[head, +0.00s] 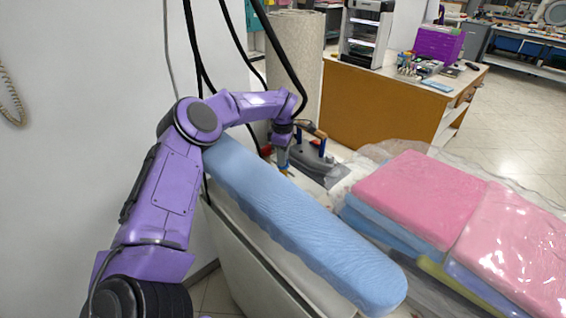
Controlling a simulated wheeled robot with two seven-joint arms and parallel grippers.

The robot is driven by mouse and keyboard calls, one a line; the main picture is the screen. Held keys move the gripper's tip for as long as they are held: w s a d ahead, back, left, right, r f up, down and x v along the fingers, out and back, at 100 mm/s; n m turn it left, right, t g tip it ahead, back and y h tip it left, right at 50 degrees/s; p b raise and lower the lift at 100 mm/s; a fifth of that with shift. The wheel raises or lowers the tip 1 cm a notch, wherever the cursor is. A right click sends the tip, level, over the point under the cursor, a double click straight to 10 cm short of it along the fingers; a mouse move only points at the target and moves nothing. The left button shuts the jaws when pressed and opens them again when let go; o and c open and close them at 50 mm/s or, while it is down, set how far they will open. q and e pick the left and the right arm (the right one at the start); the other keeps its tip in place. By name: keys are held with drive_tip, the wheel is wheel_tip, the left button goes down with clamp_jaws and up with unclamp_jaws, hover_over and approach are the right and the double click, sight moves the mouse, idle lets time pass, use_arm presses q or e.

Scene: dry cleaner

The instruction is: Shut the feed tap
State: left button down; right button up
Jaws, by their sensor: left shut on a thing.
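My left arm reaches from the lower left over the ironing board's far end. My left gripper (283,168) points down there, shut, its fingers small and partly hidden. A small red part (267,150), which looks like the handle of the feed tap, shows right beside the gripper. The tap's body and the exact grip are too small and covered to make out. A grey iron (318,168) with a brown handle stands just right of the gripper. My right gripper is not in view.
A blue padded ironing board (310,225) runs from the gripper to the lower right. Wrapped pink folded laundry (420,195) lies to its right. Black hoses (283,55) hang behind my arm. A brown desk (375,110) stands beyond; open floor lies at right.

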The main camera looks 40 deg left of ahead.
use_arm(q)
drive_tip(key=n+b, duration=0.3)
drive_tip(key=n, duration=0.3)
drive_tip(key=shift+f, duration=0.1)
drive_tip(key=n+b, duration=0.2)
drive_tip(key=n, duration=0.3)
drive_tip(key=shift+n, duration=0.4)
drive_tip(key=c, duration=1.1)
unclamp_jaws()
drive_tip(key=shift+r, duration=0.2)
wheel_tip(320, 180, up, 10)
drive_tip(key=shift+r, duration=0.2)
